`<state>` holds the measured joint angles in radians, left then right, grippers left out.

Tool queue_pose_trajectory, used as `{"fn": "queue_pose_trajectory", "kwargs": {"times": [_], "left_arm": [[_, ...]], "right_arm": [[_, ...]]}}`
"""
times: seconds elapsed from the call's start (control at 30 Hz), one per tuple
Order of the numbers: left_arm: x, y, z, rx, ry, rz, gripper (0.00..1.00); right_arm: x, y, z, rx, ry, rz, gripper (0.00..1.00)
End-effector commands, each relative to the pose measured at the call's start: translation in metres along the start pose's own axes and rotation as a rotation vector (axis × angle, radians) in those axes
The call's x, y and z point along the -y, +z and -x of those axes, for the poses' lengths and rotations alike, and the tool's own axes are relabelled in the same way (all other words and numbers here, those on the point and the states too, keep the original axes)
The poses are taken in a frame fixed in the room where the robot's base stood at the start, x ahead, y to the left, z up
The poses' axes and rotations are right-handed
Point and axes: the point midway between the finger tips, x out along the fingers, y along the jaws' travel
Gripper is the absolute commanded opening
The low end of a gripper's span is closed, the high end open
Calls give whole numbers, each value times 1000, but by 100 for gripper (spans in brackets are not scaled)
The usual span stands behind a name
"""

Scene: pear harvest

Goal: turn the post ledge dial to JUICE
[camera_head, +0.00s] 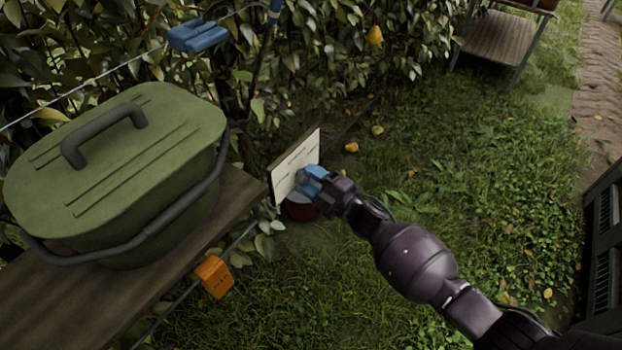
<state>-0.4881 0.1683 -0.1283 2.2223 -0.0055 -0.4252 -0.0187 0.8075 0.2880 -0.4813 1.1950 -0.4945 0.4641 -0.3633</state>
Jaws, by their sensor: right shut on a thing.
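The dial's white panel (292,165) stands upright at the end of the wooden ledge (232,200), with small printed words too blurred to read. My right gripper (308,183), with blue fingertips, is at the panel's lower right face and shut on the dial. The dial's knob is mostly hidden by the fingers, so I cannot tell which word it points to. My right arm reaches in from the lower right. My left gripper is not in view.
A green lidded bin (120,170) stands on the ledge at left. An orange tag (215,277) and a blue clip (197,35) hang on wires. A dark red round thing (301,212) is below the panel. A black crate (604,240) is at right. Open grass lies between.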

Motion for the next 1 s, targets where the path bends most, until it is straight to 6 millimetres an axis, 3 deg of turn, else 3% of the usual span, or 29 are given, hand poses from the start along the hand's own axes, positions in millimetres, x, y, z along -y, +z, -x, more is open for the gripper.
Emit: {"fn": "queue_pose_trajectory", "kwargs": {"times": [0.4,1.0], "left_arm": [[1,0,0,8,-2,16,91],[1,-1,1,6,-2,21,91]], "right_arm": [[0,-1,0,23,1,-207,20],[1,-1,0,28,1,-246,20]]}}
